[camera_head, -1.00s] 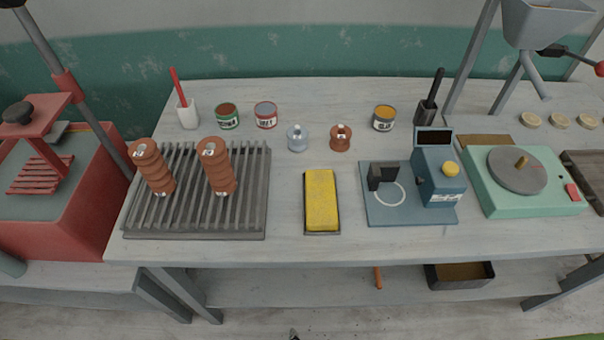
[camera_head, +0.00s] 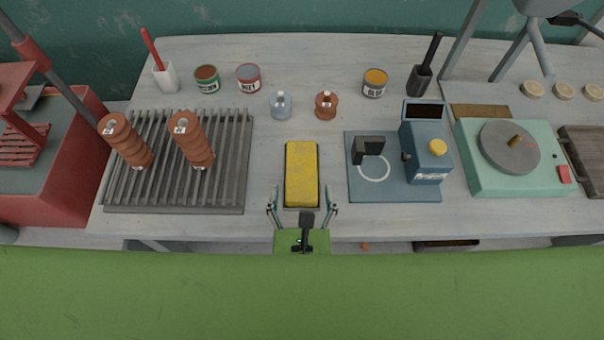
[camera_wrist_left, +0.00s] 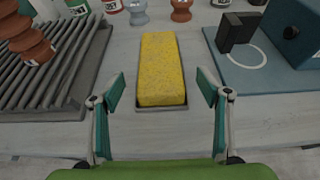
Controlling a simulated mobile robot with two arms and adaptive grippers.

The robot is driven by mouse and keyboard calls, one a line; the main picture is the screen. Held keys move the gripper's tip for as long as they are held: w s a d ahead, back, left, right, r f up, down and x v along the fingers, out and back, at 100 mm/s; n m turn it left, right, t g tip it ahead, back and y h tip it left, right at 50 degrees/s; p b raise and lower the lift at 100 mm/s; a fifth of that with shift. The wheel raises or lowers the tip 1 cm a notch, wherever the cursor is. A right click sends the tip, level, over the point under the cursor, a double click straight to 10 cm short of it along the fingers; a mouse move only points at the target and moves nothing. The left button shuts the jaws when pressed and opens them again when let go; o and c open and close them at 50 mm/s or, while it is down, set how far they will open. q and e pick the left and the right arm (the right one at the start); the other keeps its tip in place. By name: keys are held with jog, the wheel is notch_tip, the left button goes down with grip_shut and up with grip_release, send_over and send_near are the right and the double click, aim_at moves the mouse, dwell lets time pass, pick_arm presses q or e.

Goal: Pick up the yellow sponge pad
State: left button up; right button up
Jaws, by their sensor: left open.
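The yellow sponge pad (camera_head: 301,172) lies lengthwise on a thin dark tray (camera_head: 301,207) near the front edge of the workbench. It also shows in the left wrist view (camera_wrist_left: 161,68), straight ahead. My left gripper (camera_head: 302,200) is open and empty at the near end of the pad. Its two fingers stand apart, one to each side of the pad's line, and in the left wrist view the fingertips (camera_wrist_left: 160,88) are wider apart than the pad. No contact with the pad shows. My right gripper is not in view.
A slatted grey rack (camera_head: 228,190) with two stacks of brown rings (camera_head: 193,140) stands left of the pad. A blue device (camera_head: 424,152) on a blue plate (camera_head: 395,190) stands to the right. A small glass bottle (camera_head: 281,106) and a brown bottle (camera_head: 326,106) stand behind. Bare bench lies around the pad.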

aim_at(302, 175)
pick_arm(q)
jog(key=shift+x, duration=0.8)
jog(key=b+x, duration=0.4)
jog(key=shift+f, duration=0.15)
jog(key=shift+w+b, duration=0.3)
jog(key=shift+w, duration=0.2)
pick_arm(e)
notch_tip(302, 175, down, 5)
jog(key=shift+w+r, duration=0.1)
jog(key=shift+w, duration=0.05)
pick_arm(q)
jog(key=c, duration=1.2)
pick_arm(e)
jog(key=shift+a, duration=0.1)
